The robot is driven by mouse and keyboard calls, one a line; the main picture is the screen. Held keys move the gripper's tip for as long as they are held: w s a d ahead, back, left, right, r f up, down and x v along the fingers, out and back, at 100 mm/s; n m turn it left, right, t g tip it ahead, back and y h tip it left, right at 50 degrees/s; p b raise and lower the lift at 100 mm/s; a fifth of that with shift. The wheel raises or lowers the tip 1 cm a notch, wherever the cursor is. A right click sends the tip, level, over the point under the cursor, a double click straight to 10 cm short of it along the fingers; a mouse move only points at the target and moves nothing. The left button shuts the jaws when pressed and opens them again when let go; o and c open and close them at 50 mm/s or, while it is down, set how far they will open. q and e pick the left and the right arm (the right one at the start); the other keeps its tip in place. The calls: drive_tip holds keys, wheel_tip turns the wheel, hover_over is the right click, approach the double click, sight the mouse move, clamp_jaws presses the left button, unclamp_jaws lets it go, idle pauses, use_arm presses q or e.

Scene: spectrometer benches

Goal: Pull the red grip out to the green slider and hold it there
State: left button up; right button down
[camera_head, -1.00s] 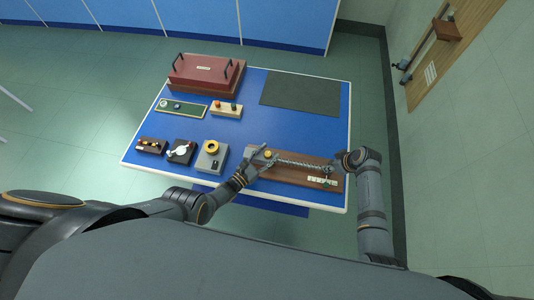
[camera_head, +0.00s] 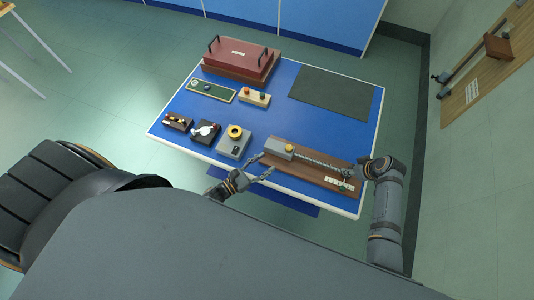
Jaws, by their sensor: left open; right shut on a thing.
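A brown wooden board (camera_head: 312,173) lies along the front right of the blue table. It bears a grey block (camera_head: 275,148) with a yellow knob (camera_head: 290,148) at its left end. A spring (camera_head: 320,160) runs from the block to my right gripper (camera_head: 352,172). The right gripper is shut at the spring's right end; it hides what it holds, and no red grip shows clearly. The small green slider (camera_head: 343,187) sits on a pale scale (camera_head: 335,183) just below that gripper. My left gripper (camera_head: 264,166) is open and empty, at the board's left end.
A dark red case (camera_head: 240,58) with two black handles stands at the back left. Small devices, one with a yellow ring (camera_head: 235,131), stand left of the board. A dark mat (camera_head: 329,97) lies at the back right. Bare blue table (camera_head: 290,120) lies between them.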

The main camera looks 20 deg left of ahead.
sight(286, 149)
use_arm(q)
drive_tip(key=shift+v, duration=0.75)
drive_tip(key=x, duration=1.2)
drive_tip(key=shift+d+r, duration=0.1)
drive_tip(key=shift+d, duration=0.05)
drive_tip(key=shift+c, duration=0.4)
clamp_jaws()
drive_tip(key=shift+w+m+h, duration=0.1)
drive_tip(key=shift+m+h, duration=0.3)
drive_tip(key=shift+r+m+g+h, duration=0.1)
drive_tip(key=shift+m+g+h, duration=0.3)
drive_tip(key=shift+g+h, duration=0.3)
